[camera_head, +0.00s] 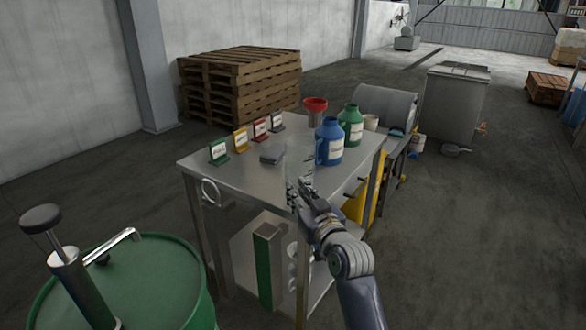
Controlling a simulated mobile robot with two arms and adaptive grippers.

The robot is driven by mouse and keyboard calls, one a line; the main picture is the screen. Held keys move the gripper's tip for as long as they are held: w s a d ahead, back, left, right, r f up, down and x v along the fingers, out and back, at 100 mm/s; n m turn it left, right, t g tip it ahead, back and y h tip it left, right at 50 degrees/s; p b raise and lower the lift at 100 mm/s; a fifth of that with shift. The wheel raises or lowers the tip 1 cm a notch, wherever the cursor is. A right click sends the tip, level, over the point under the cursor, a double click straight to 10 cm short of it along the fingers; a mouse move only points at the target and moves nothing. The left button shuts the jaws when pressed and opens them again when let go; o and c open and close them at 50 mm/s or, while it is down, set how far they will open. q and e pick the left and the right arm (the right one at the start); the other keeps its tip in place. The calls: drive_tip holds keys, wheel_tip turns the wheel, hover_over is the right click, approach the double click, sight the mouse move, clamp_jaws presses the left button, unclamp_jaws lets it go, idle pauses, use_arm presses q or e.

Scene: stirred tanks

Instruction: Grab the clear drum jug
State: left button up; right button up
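The clear drum jug (299,160) is a faint, see-through upright shape at the near front corner of the steel table, left of the blue jug. My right gripper (303,191) is at its lower part, overlapping it in the picture. The fingers are small and dark against the jug, so I cannot tell whether they are open or closed around it. I cannot tell whether the jug rests on the table. My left gripper is not in view.
The steel table (225,181) also holds a blue jug (329,145), a green jug (351,126), a red funnel (315,104) and several coloured label stands (240,141). A green drum (150,285) with a pump stands at the near left. Stacked pallets (240,85) stand behind.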

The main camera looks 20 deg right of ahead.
sight(285, 171)
drive_tip(key=w, duration=0.4)
drive_tip(key=shift+w+a+r, duration=0.15)
drive_tip(key=shift+w+r, duration=0.15)
drive_tip(key=shift+r, duration=0.1)
drive_tip(key=shift+w+a+b, duration=0.15)
drive_tip(key=shift+w+b, duration=0.5)
drive_tip(key=shift+w, duration=2.05)
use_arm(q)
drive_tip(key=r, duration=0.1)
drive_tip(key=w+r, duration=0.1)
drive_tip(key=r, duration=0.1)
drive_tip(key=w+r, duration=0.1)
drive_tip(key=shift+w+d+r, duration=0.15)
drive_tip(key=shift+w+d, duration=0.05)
use_arm(e)
drive_tip(key=shift+r, duration=0.1)
clamp_jaws()
